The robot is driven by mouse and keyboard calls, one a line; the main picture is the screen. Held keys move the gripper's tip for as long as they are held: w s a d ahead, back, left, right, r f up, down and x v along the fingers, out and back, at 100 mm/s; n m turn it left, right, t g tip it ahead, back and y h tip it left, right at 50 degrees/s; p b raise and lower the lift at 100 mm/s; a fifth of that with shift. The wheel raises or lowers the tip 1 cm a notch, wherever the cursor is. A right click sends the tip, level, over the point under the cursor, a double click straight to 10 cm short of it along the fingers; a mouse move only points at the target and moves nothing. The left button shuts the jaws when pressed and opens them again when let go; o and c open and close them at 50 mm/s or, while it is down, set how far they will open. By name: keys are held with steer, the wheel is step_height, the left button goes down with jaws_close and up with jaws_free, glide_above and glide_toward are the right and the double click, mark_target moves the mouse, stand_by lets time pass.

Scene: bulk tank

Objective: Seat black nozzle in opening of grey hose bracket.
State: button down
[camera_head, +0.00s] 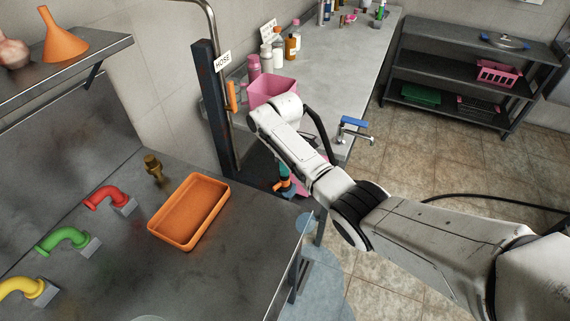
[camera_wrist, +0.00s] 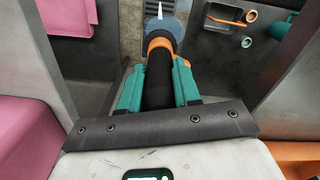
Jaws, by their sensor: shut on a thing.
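My gripper (camera_wrist: 160,85) has teal fingers closed on the black nozzle (camera_wrist: 159,82), which has an orange collar (camera_wrist: 160,44) at its far end. In the head view my arm mostly hides the gripper. Only a bit of teal and the orange collar (camera_head: 284,187) show below the wrist, beside the counter's far corner. A dark post (camera_head: 212,110) with a HOSE sign (camera_head: 223,60) stands left of my wrist. I cannot clearly make out the grey bracket or its opening. The nozzle looks apart from the post.
A pink bin (camera_head: 273,91) stands just behind my wrist. An orange tray (camera_head: 189,211) and several coloured pipe elbows (camera_head: 105,197) are on the near steel counter. A long grey counter (camera_head: 350,42) with bottles runs behind. A dark shelf rack (camera_head: 465,70) stands at the right.

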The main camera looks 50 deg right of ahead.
steer(key=shift+f+b, duration=0.4)
steer(key=shift+f, duration=0.15)
steer(key=c, duration=0.7)
jaws_free()
steer(key=shift+r, duration=0.1)
step_height(320, 180, up, 11)
steer(key=shift+f, duration=0.15)
stand_by(0.4)
